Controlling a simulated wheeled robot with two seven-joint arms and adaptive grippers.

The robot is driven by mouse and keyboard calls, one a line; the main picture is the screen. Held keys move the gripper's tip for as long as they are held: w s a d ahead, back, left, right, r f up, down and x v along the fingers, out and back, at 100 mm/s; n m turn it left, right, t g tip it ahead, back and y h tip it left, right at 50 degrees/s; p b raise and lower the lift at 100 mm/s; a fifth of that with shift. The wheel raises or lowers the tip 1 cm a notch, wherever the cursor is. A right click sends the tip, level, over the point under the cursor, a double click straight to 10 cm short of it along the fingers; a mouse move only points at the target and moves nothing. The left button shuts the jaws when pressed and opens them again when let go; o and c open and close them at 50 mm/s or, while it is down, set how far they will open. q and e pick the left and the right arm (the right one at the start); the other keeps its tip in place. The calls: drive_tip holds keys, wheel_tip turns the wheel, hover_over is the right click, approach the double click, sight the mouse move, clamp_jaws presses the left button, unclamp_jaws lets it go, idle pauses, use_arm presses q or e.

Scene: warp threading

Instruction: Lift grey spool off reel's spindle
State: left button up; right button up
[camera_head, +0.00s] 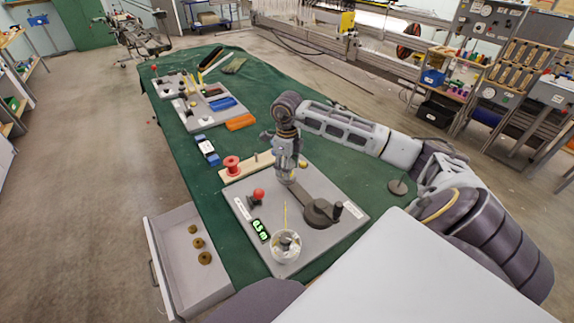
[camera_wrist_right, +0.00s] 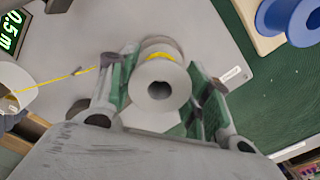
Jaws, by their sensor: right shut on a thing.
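My right gripper (camera_head: 287,176) points down over the grey reel plate (camera_head: 240,208). In the right wrist view, its two fingers (camera_wrist_right: 160,92) are closed on both sides of the grey spool (camera_wrist_right: 162,82). The spool has yellow thread wound on it, and a yellow thread runs left to a white round cup (camera_head: 285,246). The dark reel with its crank (camera_head: 322,211) is beside the gripper on the plate. The spindle under the spool is hidden, so I cannot tell whether the spool is seated or raised. My left gripper is out of view.
A wooden board with a red spool (camera_head: 232,165) stands behind the plate; a blue spool (camera_wrist_right: 290,20) shows in the wrist view. A red knob (camera_head: 258,194) and green display (camera_head: 260,229) are on the plate. An open drawer (camera_head: 170,270) sticks out at left.

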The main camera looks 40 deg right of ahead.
drive_tip(key=shift+r+p, duration=1.5)
drive_tip(key=shift+r, duration=1.3)
